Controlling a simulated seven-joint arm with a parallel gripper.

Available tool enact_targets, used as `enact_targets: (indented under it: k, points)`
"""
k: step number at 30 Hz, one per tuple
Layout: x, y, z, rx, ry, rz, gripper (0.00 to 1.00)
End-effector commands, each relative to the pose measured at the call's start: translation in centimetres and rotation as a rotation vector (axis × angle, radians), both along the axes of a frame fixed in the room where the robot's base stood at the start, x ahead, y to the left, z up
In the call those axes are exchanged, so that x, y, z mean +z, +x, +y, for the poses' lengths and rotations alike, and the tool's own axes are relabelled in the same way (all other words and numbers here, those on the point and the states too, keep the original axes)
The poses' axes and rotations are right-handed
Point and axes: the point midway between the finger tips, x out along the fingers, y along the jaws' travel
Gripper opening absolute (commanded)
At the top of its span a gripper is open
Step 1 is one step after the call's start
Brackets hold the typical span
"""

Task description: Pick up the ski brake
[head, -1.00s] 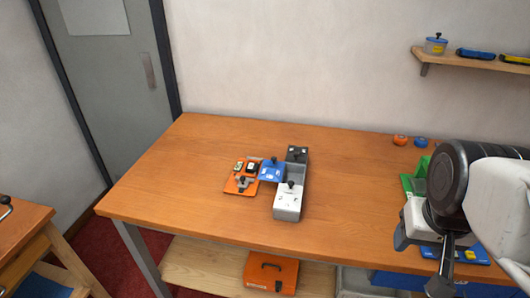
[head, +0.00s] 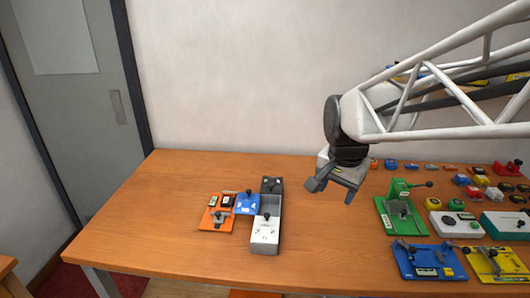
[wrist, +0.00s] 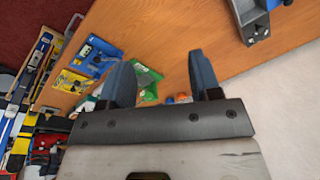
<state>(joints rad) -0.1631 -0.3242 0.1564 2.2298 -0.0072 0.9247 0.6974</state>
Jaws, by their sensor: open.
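My gripper (head: 333,190) is open and empty above the bench, right of the long grey tray and left of the green stand. In the wrist view its two fingers (wrist: 162,78) are spread with nothing held between them. I cannot tell for sure which piece is the ski brake. Small mounted parts show on an orange plate (head: 207,226), a blue plate (head: 247,208), a green stand (head: 388,220), a blue base (head: 408,262) and a yellow base (head: 478,265). The blue and yellow bases also show in the wrist view (wrist: 90,62).
The grey tray (head: 270,205) stands beside the orange and blue plates. Red, yellow and white boxes (head: 455,225) crowd the right of the bench. The bench between tray and green stand is clear (head: 325,245). A wall (head: 240,90) rises behind.

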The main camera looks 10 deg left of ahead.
Motion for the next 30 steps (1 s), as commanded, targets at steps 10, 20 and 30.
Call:
enact_targets:
  k: [10,20,30]
  points:
    - [-1.7,7.8,5.7,-0.213,0.034,0.041,0.57]
    - [-4.7,14.3,12.1,-0.422,0.055,0.076,0.57]
    - [-9.2,20.0,19.5,-0.638,0.066,0.109,0.57]
